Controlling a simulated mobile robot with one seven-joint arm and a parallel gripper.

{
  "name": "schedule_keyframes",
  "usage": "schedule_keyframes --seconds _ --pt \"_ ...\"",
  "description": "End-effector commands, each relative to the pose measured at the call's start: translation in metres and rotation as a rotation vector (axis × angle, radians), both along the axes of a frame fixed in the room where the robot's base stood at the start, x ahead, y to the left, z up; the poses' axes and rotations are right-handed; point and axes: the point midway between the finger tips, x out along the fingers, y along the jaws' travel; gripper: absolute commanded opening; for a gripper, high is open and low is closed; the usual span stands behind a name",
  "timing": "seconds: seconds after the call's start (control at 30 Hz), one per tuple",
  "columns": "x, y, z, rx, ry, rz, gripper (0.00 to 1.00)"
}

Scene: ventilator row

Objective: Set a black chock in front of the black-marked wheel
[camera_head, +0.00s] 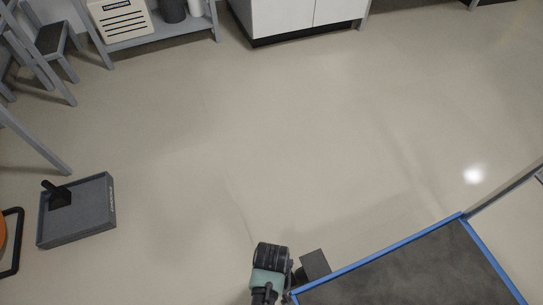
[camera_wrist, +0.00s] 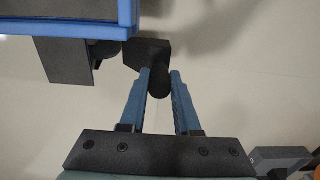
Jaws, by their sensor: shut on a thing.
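My gripper (camera_wrist: 161,82) is shut on a black chock (camera_wrist: 147,54) in the wrist view, its two blue-grey fingers on either side of the chock's dark grip. The chock is close to a dark wheel (camera_wrist: 105,48) under the blue-edged cart (camera_wrist: 75,15); I cannot tell whether they touch. A black plate (camera_wrist: 62,63) hangs beside that wheel and also shows in the head view (camera_head: 315,264) at the cart's corner. In the head view, my wrist hides the fingers and most of the chock.
A grey tray (camera_head: 90,227) on the floor at left holds another black chock (camera_head: 56,196). A grey shelf (camera_head: 165,38) and a white cabinet (camera_head: 283,18) stand at the back. The cart's dark top (camera_head: 410,275) fills the lower right. The middle floor is clear.

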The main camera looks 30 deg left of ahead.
Motion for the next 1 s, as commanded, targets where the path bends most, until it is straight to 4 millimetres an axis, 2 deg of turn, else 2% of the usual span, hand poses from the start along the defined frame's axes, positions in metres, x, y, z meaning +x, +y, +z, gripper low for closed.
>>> schedule_keyframes --seconds 0.03,0.27,0.5,0.93,0.97,1.0 --pt "0.001 0.001 -0.009 0.001 -0.002 0.000 0.00" --pt "0.001 0.000 -0.020 0.001 -0.002 -0.001 0.00" --pt "0.001 0.000 -0.054 0.001 -0.002 -0.001 0.00" --pt "0.001 0.000 -0.057 0.001 -0.002 -0.001 0.00" --pt "0.001 0.000 -0.056 0.000 -0.001 -0.001 0.36" --pt "0.001 0.000 -0.056 0.000 -0.001 -0.001 0.43"
